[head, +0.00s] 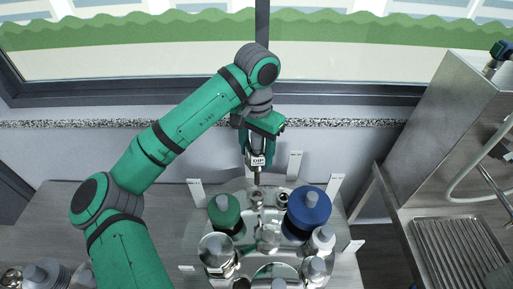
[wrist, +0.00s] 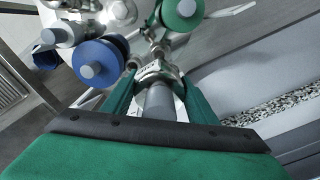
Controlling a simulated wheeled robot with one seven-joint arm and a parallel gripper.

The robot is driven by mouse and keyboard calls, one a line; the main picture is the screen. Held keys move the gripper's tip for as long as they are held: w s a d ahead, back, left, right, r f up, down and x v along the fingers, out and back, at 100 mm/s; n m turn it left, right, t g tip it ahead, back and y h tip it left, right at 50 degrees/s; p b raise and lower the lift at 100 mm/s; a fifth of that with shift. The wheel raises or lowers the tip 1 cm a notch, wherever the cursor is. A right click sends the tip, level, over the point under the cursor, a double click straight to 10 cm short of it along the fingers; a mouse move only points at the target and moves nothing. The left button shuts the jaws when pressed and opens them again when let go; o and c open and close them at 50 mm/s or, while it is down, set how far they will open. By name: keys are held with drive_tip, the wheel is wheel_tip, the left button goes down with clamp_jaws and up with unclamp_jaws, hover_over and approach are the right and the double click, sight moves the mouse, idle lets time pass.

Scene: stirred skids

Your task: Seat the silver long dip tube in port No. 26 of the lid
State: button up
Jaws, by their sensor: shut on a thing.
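The silver dip tube (head: 257,178) is held upright in my gripper (head: 258,153), above the back edge of the lid (head: 270,216). A white collar or tag reading "DIP" shows near its top. In the wrist view the two green fingers of my gripper (wrist: 157,100) close on either side of the grey tube (wrist: 158,98). The tube's lower end appears close to the back fittings; I cannot tell whether it touches or enters a port. Port numbers are not readable, so I cannot tell which opening is No. 26.
A green-capped fitting (head: 224,212) and a larger blue one (head: 308,210) stand on the lid either side of the tube. Several silver fittings crowd the front. White tags (head: 295,164) stand around the rim.

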sight(256, 184)
drive_tip(key=shift+f, duration=1.85)
drive_tip(key=shift+d+f, duration=0.1)
drive_tip(key=shift+f, duration=0.05)
drive_tip(key=shift+s+a+f, duration=0.1)
drive_tip(key=shift+a+f, duration=0.1)
drive_tip(key=shift+f, duration=0.85)
drive_tip(key=shift+n, duration=0.4)
drive_tip(key=shift+f, duration=6.15)
drive_tip(key=o, duration=1.4)
drive_tip(key=shift+c, duration=0.2)
